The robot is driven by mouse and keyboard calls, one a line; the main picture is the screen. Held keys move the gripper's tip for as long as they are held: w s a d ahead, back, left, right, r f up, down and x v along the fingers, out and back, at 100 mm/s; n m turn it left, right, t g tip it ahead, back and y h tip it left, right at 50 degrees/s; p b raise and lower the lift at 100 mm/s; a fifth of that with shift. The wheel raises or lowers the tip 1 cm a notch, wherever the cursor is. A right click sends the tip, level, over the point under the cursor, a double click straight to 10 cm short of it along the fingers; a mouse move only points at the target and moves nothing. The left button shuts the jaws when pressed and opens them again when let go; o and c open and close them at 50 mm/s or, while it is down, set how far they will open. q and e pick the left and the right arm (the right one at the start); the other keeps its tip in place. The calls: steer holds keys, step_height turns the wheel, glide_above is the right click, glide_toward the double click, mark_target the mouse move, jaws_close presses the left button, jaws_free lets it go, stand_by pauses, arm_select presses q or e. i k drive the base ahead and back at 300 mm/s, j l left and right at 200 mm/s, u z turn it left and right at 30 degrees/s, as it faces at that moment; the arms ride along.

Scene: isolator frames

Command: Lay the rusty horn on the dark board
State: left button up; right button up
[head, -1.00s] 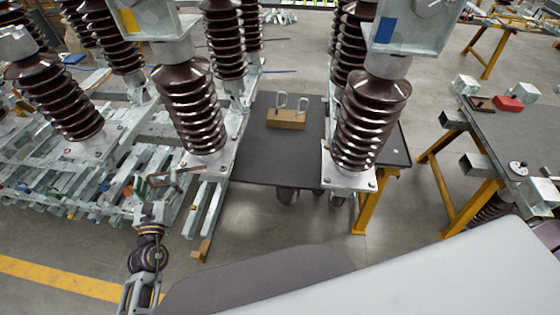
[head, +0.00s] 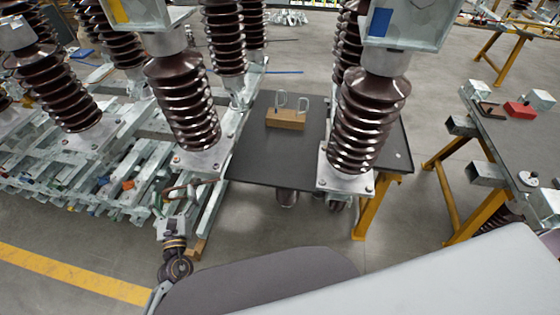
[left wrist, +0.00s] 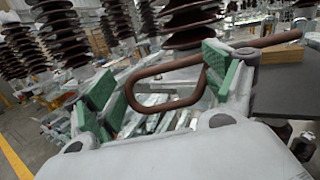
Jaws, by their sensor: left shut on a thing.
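The rusty horn (left wrist: 150,102) is a brown bent rod with a rounded loop at one end and a long straight arm. My left gripper (left wrist: 163,84) is shut on it, between green finger pads. In the head view, my left gripper (head: 180,200) holds the horn (head: 184,189) left of the dark board (head: 258,165), apart from it. The dark board is a flat grey-black top between the insulator columns, and its near right part is hidden behind one. Its edge also shows at the right of the left wrist view (left wrist: 285,92). My right gripper is not in view.
A wooden block (head: 285,119) with two metal loops stands on the board's far part. Ribbed brown insulators (head: 184,100) (head: 366,125) rise at its left and right. Pale steel frames (head: 90,170) fill the left. The board's near middle is bare. Another table (head: 505,140) stands right.

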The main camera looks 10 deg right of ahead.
mark_target(272, 177)
steer(key=l+u, duration=0.1)
steer(key=l, duration=0.45)
steer(key=k+l+u, duration=0.15)
steer(key=l, duration=0.4)
steer(key=l+u, duration=0.1)
steer(key=l, duration=0.45)
steer(key=k+l+u, duration=0.1)
steer(key=l, duration=0.4)
steer(key=k, duration=0.05)
